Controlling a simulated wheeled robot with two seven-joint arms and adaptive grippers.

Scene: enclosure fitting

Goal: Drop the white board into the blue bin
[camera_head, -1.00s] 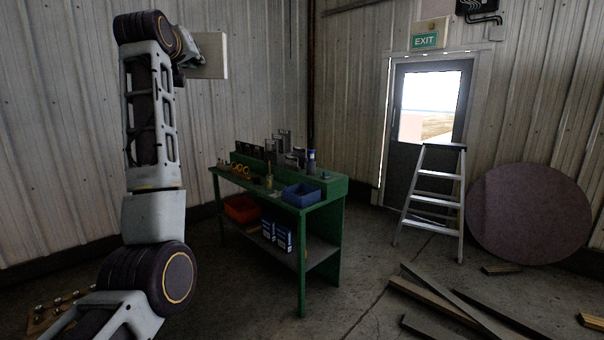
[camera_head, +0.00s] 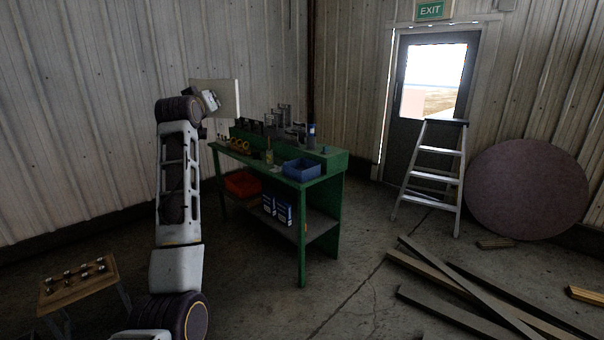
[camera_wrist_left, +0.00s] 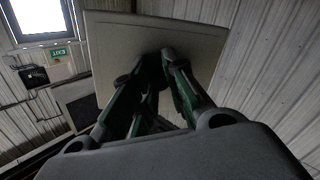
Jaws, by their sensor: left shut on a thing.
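The white board (camera_head: 229,97) is a flat pale panel held up in the air, in front of the corrugated wall and left of the bench's back end. My left gripper (camera_head: 212,99) is shut on it. In the left wrist view the board (camera_wrist_left: 115,45) spans the top middle, and the fingers (camera_wrist_left: 152,68) meet at its lower edge. The fingers partly hide that edge. The blue bin (camera_head: 301,169) is an open box on the front right of the green bench top, right of and below the board. My right gripper is not in view.
The green bench (camera_head: 322,207) carries several small tools and parts along its back, with a dark bottle (camera_head: 311,133) behind the bin. A red bin (camera_head: 241,183) sits on its lower shelf.

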